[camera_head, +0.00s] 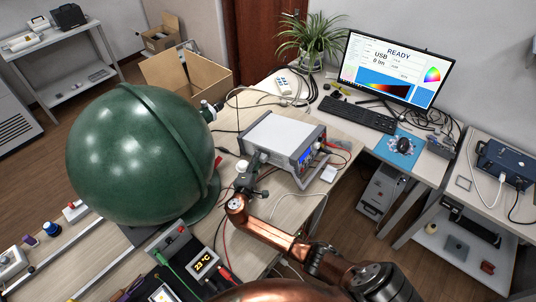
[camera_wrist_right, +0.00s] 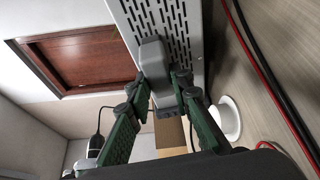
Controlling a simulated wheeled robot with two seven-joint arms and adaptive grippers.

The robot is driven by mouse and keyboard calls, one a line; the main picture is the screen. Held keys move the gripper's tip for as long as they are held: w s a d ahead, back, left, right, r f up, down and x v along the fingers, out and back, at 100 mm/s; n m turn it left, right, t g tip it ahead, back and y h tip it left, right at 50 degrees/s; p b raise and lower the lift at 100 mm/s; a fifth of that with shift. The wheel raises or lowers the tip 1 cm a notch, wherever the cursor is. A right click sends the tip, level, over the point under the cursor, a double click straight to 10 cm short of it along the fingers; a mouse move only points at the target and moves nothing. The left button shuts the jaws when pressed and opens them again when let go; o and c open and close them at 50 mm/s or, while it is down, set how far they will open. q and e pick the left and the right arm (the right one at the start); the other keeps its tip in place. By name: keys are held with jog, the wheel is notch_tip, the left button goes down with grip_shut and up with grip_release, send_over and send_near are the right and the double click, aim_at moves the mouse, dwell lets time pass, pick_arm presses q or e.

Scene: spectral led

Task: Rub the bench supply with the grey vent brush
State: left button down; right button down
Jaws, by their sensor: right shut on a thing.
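The bench supply (camera_head: 283,134) is a light grey box with a blue-lit front, standing on the bench in the middle of the head view. In the right wrist view its perforated grey casing (camera_wrist_right: 172,22) fills the top. My right gripper (camera_head: 250,178) is close beside the supply's near left side. In the wrist view my green-fingered right gripper (camera_wrist_right: 160,92) is shut on the grey vent brush (camera_wrist_right: 152,60). The brush overlaps the vented panel there; I cannot tell whether it touches. In the head view the brush is mostly hidden. My left gripper is not in view.
A large green sphere (camera_head: 135,155) stands close left of the supply. A cardboard box (camera_head: 190,75) is behind, and a monitor (camera_head: 393,70) and keyboard (camera_head: 357,114) are at the back right. Red and black cables (camera_wrist_right: 270,75) run beside the supply.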

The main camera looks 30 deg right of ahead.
aim_at(266, 159)
jog(key=shift+s+d+r+p, duration=0.15)
jog(key=shift+s+d+p, duration=0.05)
jog(key=shift+s, duration=0.2)
jog(key=shift+s+d+r+p, duration=0.15)
jog(key=shift+s+p, duration=0.05)
jog(key=shift+s, duration=0.15)
jog(key=shift+s+f, duration=0.1)
jog(key=shift+s, duration=0.05)
jog(key=shift+s+d+r+p, duration=0.15)
jog(key=shift+s+d+p, duration=0.05)
jog(key=shift+s+p, duration=0.25)
jog(key=shift+s+d+r+p, duration=0.1)
jog(key=shift+s+d+p, duration=0.15)
jog(key=shift+s, duration=0.6)
